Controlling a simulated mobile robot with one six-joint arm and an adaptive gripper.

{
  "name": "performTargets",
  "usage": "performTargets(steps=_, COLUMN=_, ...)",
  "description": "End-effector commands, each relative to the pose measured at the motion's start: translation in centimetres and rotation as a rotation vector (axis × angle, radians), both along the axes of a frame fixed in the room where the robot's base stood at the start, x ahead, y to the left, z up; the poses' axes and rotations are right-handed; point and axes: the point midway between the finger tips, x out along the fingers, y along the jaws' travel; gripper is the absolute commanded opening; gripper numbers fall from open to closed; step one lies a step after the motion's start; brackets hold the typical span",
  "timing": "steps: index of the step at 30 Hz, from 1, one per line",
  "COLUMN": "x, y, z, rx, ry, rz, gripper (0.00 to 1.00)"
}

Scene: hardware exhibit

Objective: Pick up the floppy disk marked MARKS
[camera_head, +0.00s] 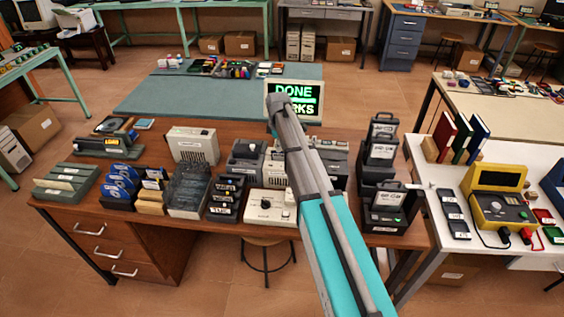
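Several dark floppy disks with pale labels stand in a black holder at the right end of the brown desk (150,222). One disk (382,130) is at the back and another (389,197) is at the front. More dark labelled items (227,187) stand in a rack near the desk's middle. The labels are too small to read, so I cannot tell which is marked MARKS. A monitor (303,92) shows "DONE" in green above a line ending in "RKS", partly hidden by my arm. My teal and grey arm reaches up over the desk. My gripper's fingers do not show.
Blue disks (122,182), a translucent box (190,190) and a beige device (270,207) crowd the desk left of my arm. A white table (480,240) at right holds a yellow instrument (497,200) and books. A stool (265,242) stands in front of the desk.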

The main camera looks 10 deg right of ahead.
Motion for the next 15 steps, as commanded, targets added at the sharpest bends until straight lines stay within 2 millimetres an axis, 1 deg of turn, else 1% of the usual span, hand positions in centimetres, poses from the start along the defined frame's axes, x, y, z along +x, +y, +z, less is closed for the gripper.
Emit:
performTargets(steps=1, x=0.0, y=-0.1, z=-0.6, rx=0.000, ry=0.000, rz=0.000, gripper=0.23)
performTargets(steps=15, x=0.0, y=-0.3, z=-4.1, rx=0.000, ry=0.000, rz=0.000, gripper=0.23)
